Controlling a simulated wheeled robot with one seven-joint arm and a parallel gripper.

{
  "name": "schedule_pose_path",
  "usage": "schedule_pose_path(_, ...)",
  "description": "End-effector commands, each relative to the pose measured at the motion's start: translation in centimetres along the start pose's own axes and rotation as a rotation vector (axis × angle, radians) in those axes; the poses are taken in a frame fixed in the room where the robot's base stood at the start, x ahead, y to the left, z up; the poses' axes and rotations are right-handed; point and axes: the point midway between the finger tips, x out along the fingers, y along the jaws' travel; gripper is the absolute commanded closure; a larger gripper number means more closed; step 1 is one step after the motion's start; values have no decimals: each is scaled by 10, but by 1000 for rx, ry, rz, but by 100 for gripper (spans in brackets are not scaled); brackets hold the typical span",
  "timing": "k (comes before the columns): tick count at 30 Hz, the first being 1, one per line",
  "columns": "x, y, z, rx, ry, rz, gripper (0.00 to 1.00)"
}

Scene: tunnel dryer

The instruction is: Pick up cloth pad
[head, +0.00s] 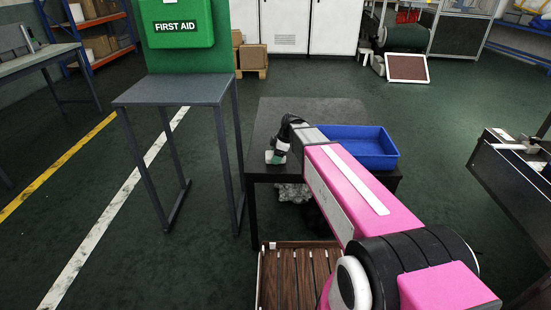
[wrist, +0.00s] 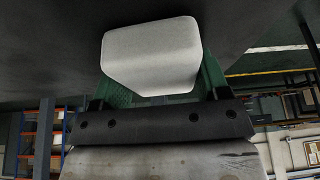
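The cloth pad is a pale grey-white block with rounded edges (wrist: 152,55). In the wrist view it sits between the green fingers of my gripper (wrist: 160,80), close to the dark palm. It fills the gap between the fingers and hides most of the left one. The right finger lies along its right side, so the gripper looks shut on it. In the head view my gripper (head: 275,157) is small, over the left part of the dark table (head: 262,120). A pale patch shows between its dark and green parts. Whether the pad touches the tabletop is unclear.
A blue tray (head: 362,130) stands on the table, right of my gripper and behind my pink arm. A grey stand (head: 172,90) with a green first aid box (head: 177,25) is to the left. A slatted wooden pallet (head: 290,260) lies in front. Open floor lies behind.

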Motion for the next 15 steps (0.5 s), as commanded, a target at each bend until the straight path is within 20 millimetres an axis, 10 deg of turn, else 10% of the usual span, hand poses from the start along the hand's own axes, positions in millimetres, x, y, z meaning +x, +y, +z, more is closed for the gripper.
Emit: schedule_pose_path(15,-10,0,-4,-1,0,2,55)
